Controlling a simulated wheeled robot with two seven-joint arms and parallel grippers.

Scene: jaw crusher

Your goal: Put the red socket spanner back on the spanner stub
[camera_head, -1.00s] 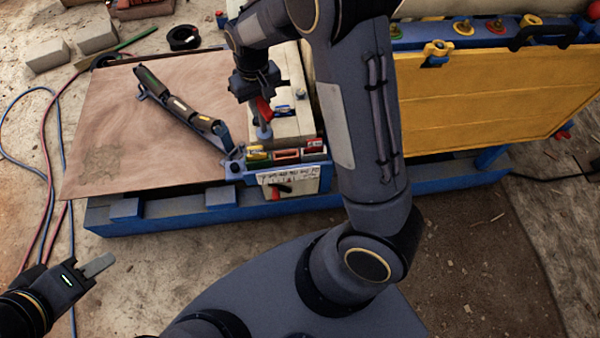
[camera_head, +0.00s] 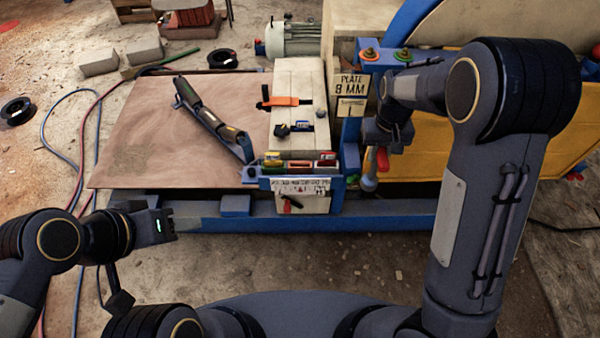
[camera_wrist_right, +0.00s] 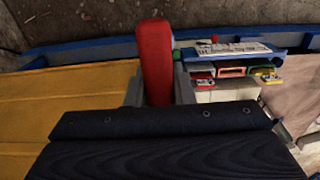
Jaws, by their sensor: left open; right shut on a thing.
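My right gripper (camera_head: 386,146) is shut on the red socket spanner (camera_head: 383,159). It holds the spanner just right of the cream box, in front of the yellow panel. The spanner's red handle (camera_wrist_right: 155,60) stands between the fingers in the right wrist view. Its blue-grey lower end points down in the head view. I cannot pick out the spanner stub for certain; the gripper and arm hide part of that side. My left gripper (camera_head: 170,226) is open and empty at the lower left, apart from the machine.
The cream box (camera_head: 298,85) carries a dark nut (camera_head: 282,130), an orange clamp (camera_head: 278,103) and a blue clip (camera_head: 301,126). A plate sign (camera_head: 351,92) stands close left of my right gripper. A brown sheet (camera_head: 150,125) lies left. Hoses cross the ground.

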